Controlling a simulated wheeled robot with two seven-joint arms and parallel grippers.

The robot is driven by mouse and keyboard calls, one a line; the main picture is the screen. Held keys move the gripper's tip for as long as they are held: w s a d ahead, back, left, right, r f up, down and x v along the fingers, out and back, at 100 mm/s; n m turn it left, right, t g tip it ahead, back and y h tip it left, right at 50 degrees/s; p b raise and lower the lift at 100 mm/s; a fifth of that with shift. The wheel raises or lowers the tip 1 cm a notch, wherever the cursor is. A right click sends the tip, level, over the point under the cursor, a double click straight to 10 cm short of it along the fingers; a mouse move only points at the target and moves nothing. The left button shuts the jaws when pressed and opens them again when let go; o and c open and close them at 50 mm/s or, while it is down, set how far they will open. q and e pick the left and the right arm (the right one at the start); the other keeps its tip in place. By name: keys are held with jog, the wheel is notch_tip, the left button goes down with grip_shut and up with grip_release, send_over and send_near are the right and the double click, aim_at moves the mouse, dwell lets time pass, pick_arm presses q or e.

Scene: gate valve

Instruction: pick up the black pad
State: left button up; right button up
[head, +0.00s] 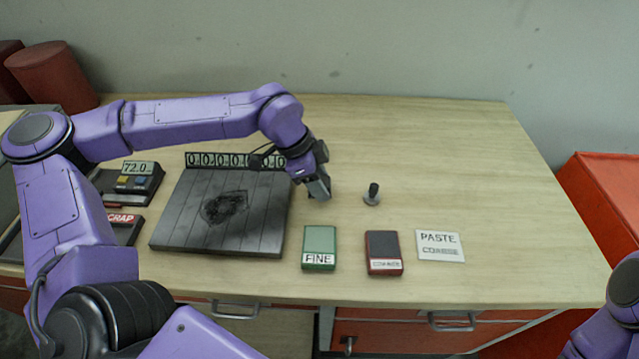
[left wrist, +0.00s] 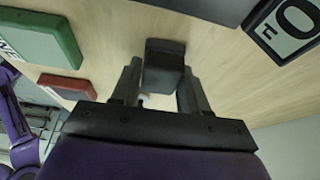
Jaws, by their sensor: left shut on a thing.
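The black pad (left wrist: 165,62) is a small dark block between the two fingers of my left gripper (left wrist: 158,90) in the left wrist view. The fingers are shut on it, one on each side. In the head view my left gripper (head: 319,187) points down over the table, just right of the dark slatted plate. There the pad is hard to tell from the dark fingers, and I cannot tell whether it touches the table. My right gripper is not in view.
A green FINE block (head: 319,247), a red-edged dark block (head: 384,252) and a PASTE card (head: 440,246) lie along the front. A small black-handled piece (head: 373,194) stands right of my gripper. The slatted plate (head: 170,222) lies left. The table's right side is clear.

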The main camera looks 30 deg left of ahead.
pick_arm(q)
notch_tip(320, 180, up, 3)
jog(key=shift+f+b, duration=0.1)
jog(key=shift+b, duration=0.2)
jog(key=s+d+r+b, duration=0.5)
jog(key=s+d+r, duration=0.4)
jog(key=d, duration=0.1)
jog(key=shift+d+r, duration=0.4)
jog(key=o, duration=0.5)
jog(key=c, duration=0.4)
